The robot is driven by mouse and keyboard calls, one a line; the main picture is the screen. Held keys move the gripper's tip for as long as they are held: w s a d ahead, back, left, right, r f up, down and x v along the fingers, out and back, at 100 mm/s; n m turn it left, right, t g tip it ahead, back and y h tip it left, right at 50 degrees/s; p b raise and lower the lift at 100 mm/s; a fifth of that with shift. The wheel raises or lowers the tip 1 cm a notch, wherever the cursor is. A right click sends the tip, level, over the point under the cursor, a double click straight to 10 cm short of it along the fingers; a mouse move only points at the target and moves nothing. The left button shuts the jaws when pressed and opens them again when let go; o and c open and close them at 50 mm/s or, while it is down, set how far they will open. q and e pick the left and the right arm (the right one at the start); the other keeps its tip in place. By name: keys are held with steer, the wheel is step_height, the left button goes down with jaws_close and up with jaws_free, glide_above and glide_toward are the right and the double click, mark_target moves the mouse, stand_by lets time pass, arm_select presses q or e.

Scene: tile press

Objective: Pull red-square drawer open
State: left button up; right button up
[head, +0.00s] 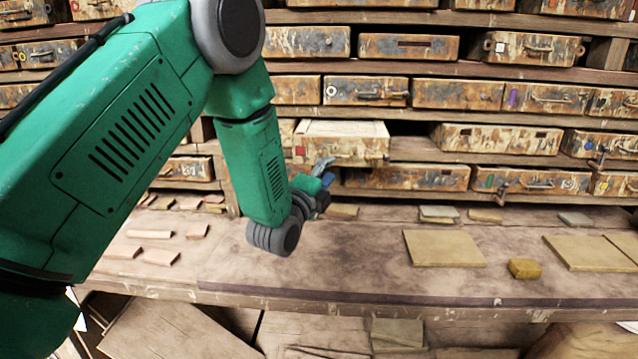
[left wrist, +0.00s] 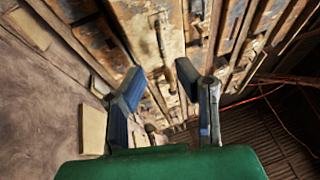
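The red-square drawer (head: 345,143) is in the middle row of the rack in the head view. A small red square shows at the left of its worn front, and its pale top shows, so it stands out from the rack. My left gripper (head: 324,178) is just below and in front of it; my green arm hides part of the rack to the left. In the left wrist view, my left gripper (left wrist: 167,105) has its two blue fingers wide apart, with nothing clamped between them. A worn drawer front with a metal handle (left wrist: 161,40) lies beyond the fingers. My right gripper is not in view.
Other rusty drawers (head: 366,90) fill the rack; one at the right (head: 497,138) also sticks out. The workbench (head: 340,255) below holds tan tiles (head: 443,248), a yellow block (head: 524,268) and small pinkish pieces at left. Its middle is largely clear.

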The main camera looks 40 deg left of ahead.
arm_select(q)
steer(key=shift+v, duration=2.8)
steer(key=s+d+f+n+g+h+b, duration=0.1)
steer(key=s+d+f+n+g, duration=0.2)
steer(key=f, duration=0.7)
steer(key=s+d+f+n+g+b, duration=0.1)
steer(key=s+f+n+g+b, duration=0.2)
steer(key=f, duration=0.6)
steer(key=s+d+f+n+g+h, duration=0.1)
steer(key=s+d+f+n+g, duration=0.3)
steer(key=f, duration=0.6)
steer(key=s+d+f+n+g+b, duration=0.1)
steer(key=s+f+n+g, duration=0.1)
steer(key=s+f, duration=0.3)
steer(key=s+d+f+n+g+b, duration=0.1)
steer(key=s+f+g, duration=0.3)
steer(key=s, duration=0.8)
steer(key=s+d+f+n+g+h+b, duration=0.1)
steer(key=s+d+f+n+g+b, duration=0.1)
steer(key=s+f, duration=0.3)
steer(key=s+n+g, duration=0.1)
steer(key=s, duration=0.2)
steer(key=shift+s+f+n, duration=0.2)
steer(key=shift+f+n, duration=0.1)
steer(key=shift+f, duration=0.1)
steer(key=shift+o, duration=0.2)
steer(key=shift+w, duration=0.15)
